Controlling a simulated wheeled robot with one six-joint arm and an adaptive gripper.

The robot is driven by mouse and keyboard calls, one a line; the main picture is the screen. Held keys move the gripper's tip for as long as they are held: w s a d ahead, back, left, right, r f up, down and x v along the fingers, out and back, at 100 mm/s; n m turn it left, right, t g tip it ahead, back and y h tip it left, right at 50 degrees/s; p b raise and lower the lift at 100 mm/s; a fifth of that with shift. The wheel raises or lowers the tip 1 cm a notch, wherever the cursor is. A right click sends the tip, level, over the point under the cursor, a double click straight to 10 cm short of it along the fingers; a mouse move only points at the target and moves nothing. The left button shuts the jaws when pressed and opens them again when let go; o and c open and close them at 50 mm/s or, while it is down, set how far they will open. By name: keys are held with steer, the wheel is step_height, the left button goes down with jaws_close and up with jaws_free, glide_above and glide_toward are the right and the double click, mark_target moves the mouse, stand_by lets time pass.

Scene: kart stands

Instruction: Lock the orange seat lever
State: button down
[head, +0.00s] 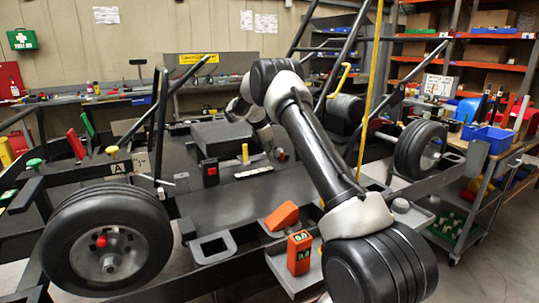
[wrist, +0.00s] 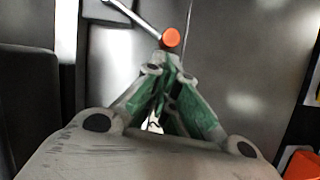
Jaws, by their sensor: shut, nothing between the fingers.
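The orange seat lever shows in the wrist view as a thin silver rod with a round orange knob (wrist: 171,37). The rod runs from the knob up and left toward a dark block. My gripper (wrist: 166,62) is shut and empty, its green-sided fingers together just below the knob in the picture. I cannot tell whether the fingertips touch the knob. In the head view a small orange spot (head: 281,154) shows by the end of my arm and may be this knob. My fingers are mostly hidden there by my arm.
The kart frame has upright bars and a front-left wheel (head: 107,240). A red lever (head: 76,144) and a yellow-handled lever (head: 345,75) stand at other spots. An orange wedge (head: 282,216) and an orange meter (head: 299,252) sit on the near tray. A blue bin (head: 492,137) is at right.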

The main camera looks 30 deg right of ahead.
steer(key=shift+d, duration=0.1)
steer(key=shift+s+d+n, duration=0.2)
steer(key=shift+s+n, duration=0.1)
steer(key=shift+n, duration=0.1)
steer(key=shift+s+d, duration=0.1)
steer(key=shift+d, duration=0.05)
steer(key=shift+s+d+n+t, duration=0.65)
steer(key=shift+d+n, duration=0.2)
steer(key=shift+n, duration=0.45)
steer(key=d+n, duration=0.1)
steer(key=s+d+n+t, duration=0.1)
steer(key=shift+s+d+n, duration=0.1)
steer(key=shift+d+n, duration=0.05)
steer(key=shift+n, duration=0.15)
steer(key=shift+s+d+n+t+y, duration=0.15)
steer(key=shift+d+n+t+y, duration=0.05)
steer(key=shift+d+n, duration=0.4)
steer(key=shift+s+d+n+t+y, duration=0.1)
steer(key=shift+d+n+t+y, duration=0.1)
steer(key=shift+d+n, duration=0.4)
steer(key=shift+d, duration=1.25)
